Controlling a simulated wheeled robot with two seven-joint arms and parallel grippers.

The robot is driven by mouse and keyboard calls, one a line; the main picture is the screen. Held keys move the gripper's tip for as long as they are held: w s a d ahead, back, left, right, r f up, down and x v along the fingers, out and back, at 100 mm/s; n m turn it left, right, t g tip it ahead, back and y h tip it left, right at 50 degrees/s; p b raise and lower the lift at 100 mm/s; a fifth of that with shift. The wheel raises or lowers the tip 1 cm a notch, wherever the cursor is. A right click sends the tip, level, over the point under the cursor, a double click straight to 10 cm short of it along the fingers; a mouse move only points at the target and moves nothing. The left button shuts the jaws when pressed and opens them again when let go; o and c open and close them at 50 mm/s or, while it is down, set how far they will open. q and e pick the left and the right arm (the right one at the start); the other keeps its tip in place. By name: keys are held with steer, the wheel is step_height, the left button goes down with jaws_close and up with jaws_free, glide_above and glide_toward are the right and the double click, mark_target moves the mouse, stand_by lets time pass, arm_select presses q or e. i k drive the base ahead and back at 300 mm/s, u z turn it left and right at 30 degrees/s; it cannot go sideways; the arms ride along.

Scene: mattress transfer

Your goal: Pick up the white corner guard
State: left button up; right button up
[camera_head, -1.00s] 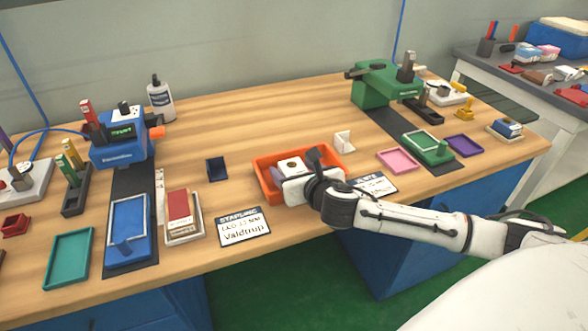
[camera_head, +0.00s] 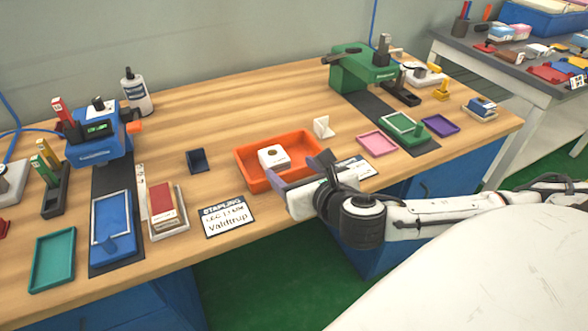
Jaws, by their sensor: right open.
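The white corner guard (camera_head: 322,127) stands on the wooden bench, just behind and right of the orange tray (camera_head: 247,163). My right gripper (camera_head: 301,177) is open and empty above the tray's front right edge. Its two dark fingers are spread apart, and it is nearer to me than the corner guard and not touching it. A white block with a round hole (camera_head: 273,157) sits in the tray. My left gripper is not in view.
A stapling label card (camera_head: 228,217) lies front left of the tray, and another card (camera_head: 356,167) is partly hidden by my gripper. A pink tray (camera_head: 377,144) lies right of the corner guard. A dark blue corner piece (camera_head: 197,160) stands left.

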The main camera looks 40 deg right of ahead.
mark_target(321, 127)
steer(key=z, duration=1.4)
